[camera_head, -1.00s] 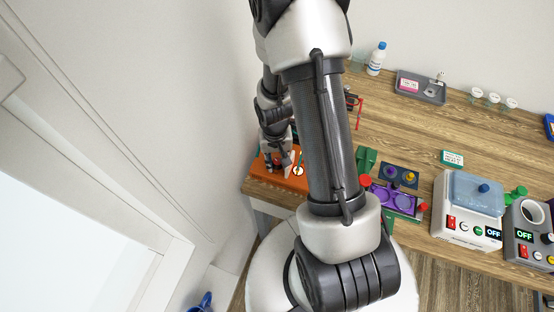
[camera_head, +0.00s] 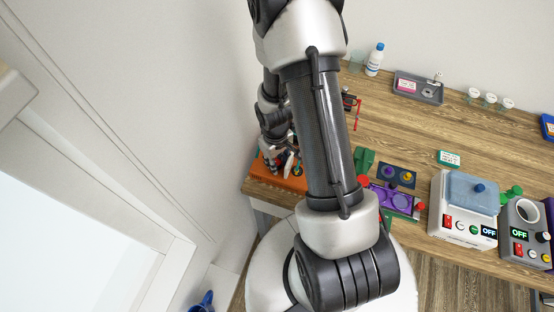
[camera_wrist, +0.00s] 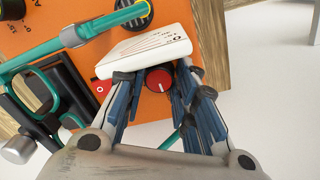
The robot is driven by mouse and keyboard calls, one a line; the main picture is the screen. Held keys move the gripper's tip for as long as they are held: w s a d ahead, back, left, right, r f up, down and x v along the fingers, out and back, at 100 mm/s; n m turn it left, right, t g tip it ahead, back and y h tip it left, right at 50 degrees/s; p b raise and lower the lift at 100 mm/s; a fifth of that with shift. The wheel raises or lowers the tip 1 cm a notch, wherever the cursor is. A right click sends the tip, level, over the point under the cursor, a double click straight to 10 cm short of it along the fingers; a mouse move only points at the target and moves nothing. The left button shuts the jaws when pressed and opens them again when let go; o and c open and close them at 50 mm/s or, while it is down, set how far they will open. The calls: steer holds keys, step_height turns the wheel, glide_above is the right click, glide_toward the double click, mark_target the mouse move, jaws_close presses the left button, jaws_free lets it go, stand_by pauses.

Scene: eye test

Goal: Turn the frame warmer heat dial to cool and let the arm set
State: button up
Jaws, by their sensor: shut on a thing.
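The orange frame warmer (camera_head: 284,182) stands at the table's left end in the head view. Its orange face (camera_wrist: 40,40) fills the upper left of the wrist view. A red round dial (camera_wrist: 158,79) with a white pointer line shows below a white panel (camera_wrist: 145,47) with printed markings. My gripper (camera_wrist: 158,84) has its blue-and-dark fingers close on both sides of the dial, shut on it. The panel's print is too small to read as a heat setting. In the head view my gripper (camera_head: 285,163) is small and partly hidden by my arm.
A green spectacle frame (camera_wrist: 40,58) lies across the warmer beside a black part and a red switch (camera_wrist: 102,88). The wall is close on the left.

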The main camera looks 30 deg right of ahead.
stand_by(0.3)
steer(key=o, duration=1)
steer(key=shift+o, duration=0.2)
step_height(320, 180, up, 12)
steer(key=shift+a, duration=0.2)
steer(key=s+a+r+t+b, duration=0.35)
steer(key=a+r+b, duration=0.25)
steer(key=r, duration=0.4)
steer(key=s+a+r+m+t+b, duration=0.1)
steer(key=s+a+r+b, duration=0.2)
steer(key=s, duration=0.7)
steer(key=shift+a+r+b, duration=0.15)
steer(key=shift+a+b, duration=0.45)
